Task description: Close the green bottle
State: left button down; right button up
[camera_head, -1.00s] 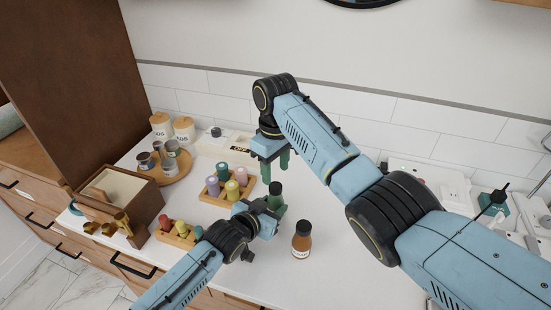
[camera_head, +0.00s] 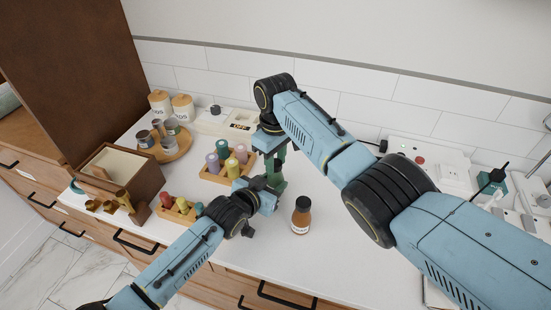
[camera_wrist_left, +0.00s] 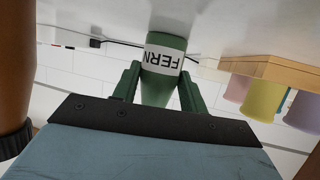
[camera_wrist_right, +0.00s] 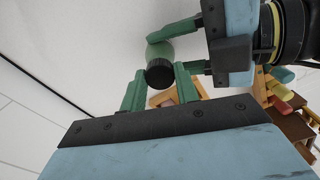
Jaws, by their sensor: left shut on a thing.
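The green bottle (camera_wrist_left: 165,65), with a white FERN label, stands on the counter; it shows upside down in the left wrist view. My left gripper (camera_wrist_left: 158,86) is shut on its body from the side. In the head view my left gripper (camera_head: 272,192) is low at the bottle and partly hides it. The bottle's dark ridged cap (camera_wrist_right: 159,72) sits at its top in the right wrist view. My right gripper (camera_wrist_right: 160,82) points down over the cap with its fingers apart on either side. Whether they touch the cap, and how tightly the cap sits, I cannot tell.
A brown bottle with a dark cap (camera_head: 301,216) stands close on the right. Wooden trays of coloured containers (camera_head: 206,176), a round tray of jars (camera_head: 179,152) and a wooden box (camera_head: 140,176) are on the left.

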jog(key=shift+c, duration=1)
jog(key=m, duration=0.3)
jog(key=shift+m, duration=0.4)
jog(key=m, duration=0.4)
jog(key=shift+m, duration=0.3)
jog(key=o, duration=1.1)
jog(key=shift+o, duration=0.2)
notch_tip(320, 180, up, 12)
